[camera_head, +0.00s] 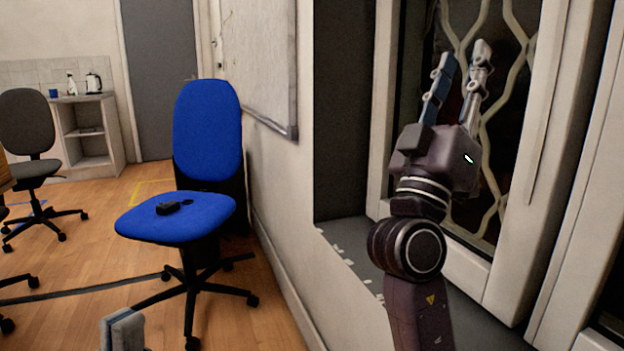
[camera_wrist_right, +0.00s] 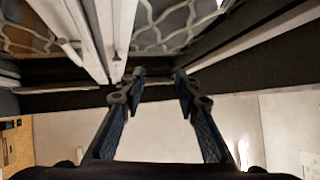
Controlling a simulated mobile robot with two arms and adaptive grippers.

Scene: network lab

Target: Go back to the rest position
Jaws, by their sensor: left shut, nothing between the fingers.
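My right gripper (camera_head: 464,62) is raised on the right side of the head view, with its fingers pointing up in front of the window. Its fingers stand apart with nothing between them. The right wrist view also shows the open, empty fingers (camera_wrist_right: 159,76). Only a grey tip of my left gripper (camera_head: 122,330) shows at the bottom edge of the head view, left of centre. It is shut and holds nothing visible. The rest of the left arm is out of view.
A blue office chair (camera_head: 207,135) stands ahead, a small black object (camera_head: 174,207) on its seat. A dark chair (camera_head: 29,124) and a shelf unit (camera_head: 93,140) are at the left. The window frame (camera_head: 540,150) and sill stand close to my right arm.

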